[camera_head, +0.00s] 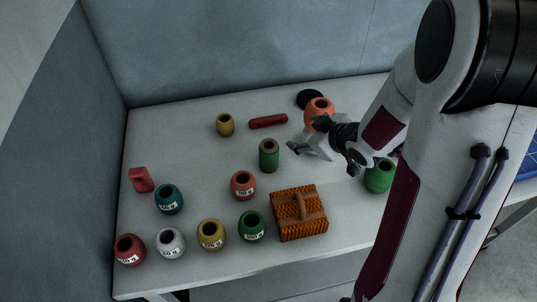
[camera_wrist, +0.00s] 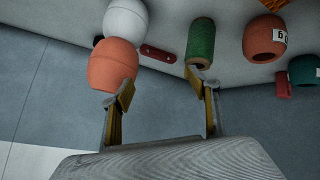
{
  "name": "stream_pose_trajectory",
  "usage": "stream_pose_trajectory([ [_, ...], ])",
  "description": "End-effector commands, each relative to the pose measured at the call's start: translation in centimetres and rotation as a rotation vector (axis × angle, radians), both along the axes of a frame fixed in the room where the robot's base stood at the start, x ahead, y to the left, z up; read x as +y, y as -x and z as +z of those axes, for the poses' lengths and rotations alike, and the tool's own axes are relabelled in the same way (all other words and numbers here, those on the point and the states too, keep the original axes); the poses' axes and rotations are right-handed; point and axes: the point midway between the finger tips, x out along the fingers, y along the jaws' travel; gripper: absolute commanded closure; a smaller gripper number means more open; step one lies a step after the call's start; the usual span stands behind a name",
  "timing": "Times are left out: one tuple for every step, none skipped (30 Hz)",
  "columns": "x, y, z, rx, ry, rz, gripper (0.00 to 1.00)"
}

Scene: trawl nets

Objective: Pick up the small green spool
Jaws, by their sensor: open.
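The small green spool (camera_head: 269,157) stands upright near the middle of the table, a green cylinder with a brownish top.
The orange float (camera_head: 319,106) stands behind my gripper, near a black disc (camera_head: 309,99) and a red bar (camera_head: 268,121). A labelled orange-red float (camera_head: 243,184) and an orange brush (camera_head: 299,212) are in front of the spool. A green float (camera_head: 379,177) is right.

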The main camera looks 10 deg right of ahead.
Motion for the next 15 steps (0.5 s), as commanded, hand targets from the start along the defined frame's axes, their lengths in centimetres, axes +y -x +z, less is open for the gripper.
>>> stream_pose_trajectory([
  [0.2, 0.0, -0.7, 0.0, -0.014, 0.015, 0.4],
  [0.4, -0.1, -1.0, -0.003, -0.025, 0.026, 0.4],
  [0.6, -0.1, -1.4, -0.006, -0.037, 0.04, 0.4],
  [0.8, -0.2, -1.6, -0.009, -0.048, 0.049, 0.4],
  [0.9, -0.2, -1.9, -0.013, -0.06, 0.057, 0.4],
  [1.0, -0.3, -2.2, -0.018, -0.076, 0.068, 0.4],
  [1.1, -0.3, -2.4, -0.021, -0.09, 0.075, 0.4],
  [1.3, -0.4, -2.6, -0.025, -0.103, 0.082, 0.4],
  [1.4, -0.4, -2.9, -0.029, -0.123, 0.091, 0.4],
  [1.5, -0.4, -3.1, -0.033, -0.137, 0.098, 0.4],
  [1.6, -0.4, -3.3, -0.037, -0.154, 0.104, 0.4],
  [1.8, -0.4, -3.6, -0.042, -0.175, 0.114, 0.4],
  [1.9, -0.4, -3.8, -0.045, -0.193, 0.121, 0.4],
  [2.0, -0.4, -4.0, -0.049, -0.211, 0.127, 0.4],
  [2.1, -0.3, -4.3, -0.054, -0.238, 0.136, 0.4],
])
